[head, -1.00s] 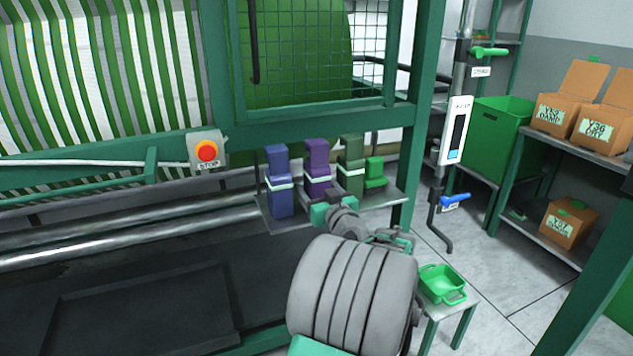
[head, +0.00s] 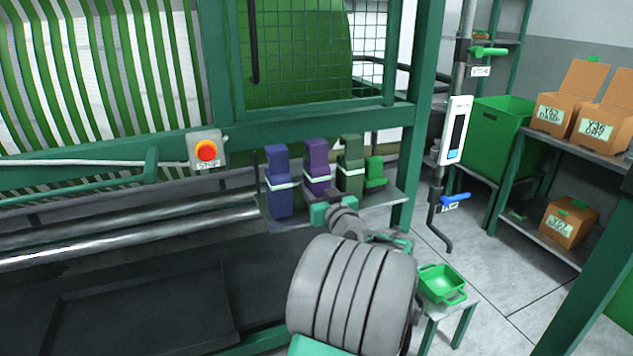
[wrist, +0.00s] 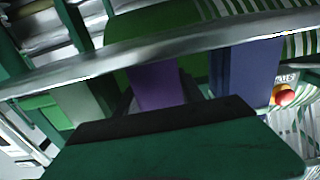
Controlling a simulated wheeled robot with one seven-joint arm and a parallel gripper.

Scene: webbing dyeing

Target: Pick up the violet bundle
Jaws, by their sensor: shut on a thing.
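The violet bundle (head: 317,160) stands upright on a narrow grey shelf (head: 385,202), with a pale band around it. It stands between a blue bundle (head: 277,165) and a dark green bundle (head: 350,155). My gripper (head: 320,212) is at the foot of the violet bundle and shut on it; my wrist hides the lower contact. In the wrist view, the violet bundle (wrist: 157,86) rises just beyond a dark green finger with a black pad, which hides its near part. Whether the bundle is clear of the shelf cannot be told.
A bright green item (head: 375,170) sits right of the bundles. A red stop button (head: 206,151) is on the frame at left. A vertical pipe with a blue lever (head: 455,200) stands right. A green basket (head: 441,284) is on a small stand.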

